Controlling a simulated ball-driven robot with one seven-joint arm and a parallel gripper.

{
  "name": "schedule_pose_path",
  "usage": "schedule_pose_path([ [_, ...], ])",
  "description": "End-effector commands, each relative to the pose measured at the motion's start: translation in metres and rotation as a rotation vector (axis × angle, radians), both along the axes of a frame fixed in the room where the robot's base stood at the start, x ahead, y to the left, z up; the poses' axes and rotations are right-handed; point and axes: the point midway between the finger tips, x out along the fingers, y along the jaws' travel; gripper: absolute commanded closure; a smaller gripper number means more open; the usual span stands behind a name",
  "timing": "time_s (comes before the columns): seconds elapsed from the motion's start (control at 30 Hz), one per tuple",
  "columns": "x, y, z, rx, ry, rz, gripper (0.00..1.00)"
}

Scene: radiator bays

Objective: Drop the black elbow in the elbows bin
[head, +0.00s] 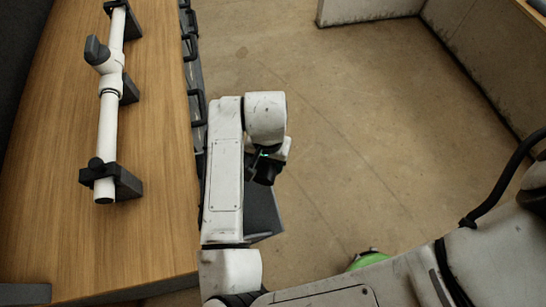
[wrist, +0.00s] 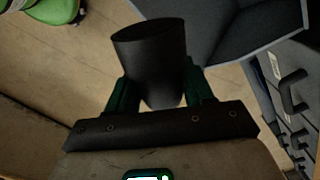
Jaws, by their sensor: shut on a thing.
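The black elbow (wrist: 150,50) is held between the green-padded fingers of my gripper (wrist: 160,88) in the wrist view, its round open end facing up in the picture. In the head view the elbow (head: 266,173) shows as a small dark shape under my wrist, and the fingers are mostly hidden. A dark grey open bin (wrist: 228,30) with a pale rim lies beyond the elbow, up and to the right in the wrist view. It shows partly behind my arm in the head view (head: 263,215). No label is readable, so I cannot tell if it is the elbows bin.
A wooden bench (head: 155,170) on the left carries a white pipe (head: 108,130) with a valve on black clamps. Dark drawers with handles (wrist: 290,110) line its side. A green object (head: 368,259) is on the floor. The floor to the right is clear.

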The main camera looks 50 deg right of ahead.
Motion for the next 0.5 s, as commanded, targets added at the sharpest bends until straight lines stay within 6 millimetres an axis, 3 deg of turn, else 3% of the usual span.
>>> schedule_pose_path([
  [0.5,0.018,0.026,-0.040,0.001,0.000,0.004,0.81],
])
